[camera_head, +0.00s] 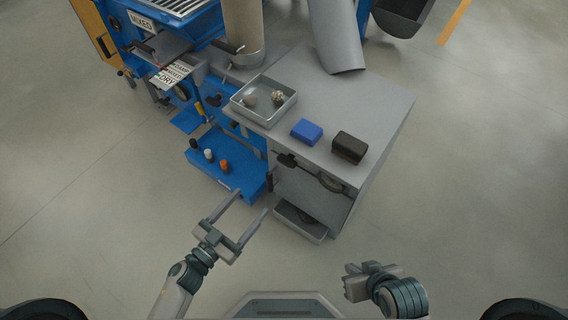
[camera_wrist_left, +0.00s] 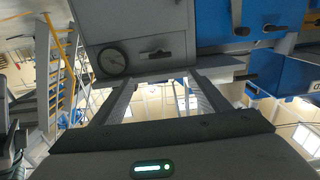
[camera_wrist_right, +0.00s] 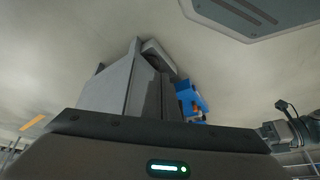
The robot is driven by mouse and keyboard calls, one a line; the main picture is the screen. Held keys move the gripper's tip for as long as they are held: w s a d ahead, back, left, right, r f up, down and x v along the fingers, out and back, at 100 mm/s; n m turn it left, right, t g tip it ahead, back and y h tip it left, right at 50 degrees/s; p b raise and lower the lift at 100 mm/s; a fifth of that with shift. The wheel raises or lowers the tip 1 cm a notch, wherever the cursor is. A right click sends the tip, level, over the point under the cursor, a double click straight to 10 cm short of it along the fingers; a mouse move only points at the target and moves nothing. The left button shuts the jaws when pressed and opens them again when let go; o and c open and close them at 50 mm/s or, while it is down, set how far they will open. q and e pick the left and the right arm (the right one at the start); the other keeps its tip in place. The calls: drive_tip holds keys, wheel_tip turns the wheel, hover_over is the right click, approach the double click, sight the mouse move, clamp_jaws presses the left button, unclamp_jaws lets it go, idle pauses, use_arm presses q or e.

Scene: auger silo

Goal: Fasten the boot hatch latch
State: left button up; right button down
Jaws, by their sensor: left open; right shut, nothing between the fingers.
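The grey cabinet (camera_head: 318,190) has a dark latch-like handle (camera_head: 286,160) high on its front, beside a dark round fitting (camera_head: 330,182). In the left wrist view, seen upside down, a dark handle (camera_wrist_left: 155,54) and a round dial-like fitting (camera_wrist_left: 112,62) show on a grey panel. I cannot tell from these views whether the latch is fastened. My left gripper (camera_head: 251,201) is open and empty, in front of and below the cabinet's front, apart from it. My right gripper (camera_head: 348,282) is shut and empty, well clear of the cabinet at the lower right.
A grey tray (camera_head: 264,118) with small lumps, a blue block (camera_head: 307,132) and a dark brown block (camera_head: 349,147) sit on the cabinet top. A low bin (camera_head: 300,224) juts out at its foot. A blue shelf (camera_head: 228,174) holds small knobs. The floor right of the cabinet is clear.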

sight(284, 163)
use_arm(q)
drive_tip(key=b+x, duration=0.1)
drive_tip(key=x, duration=1.6)
drive_tip(key=shift+w, duration=0.1)
drive_tip(key=c, duration=1)
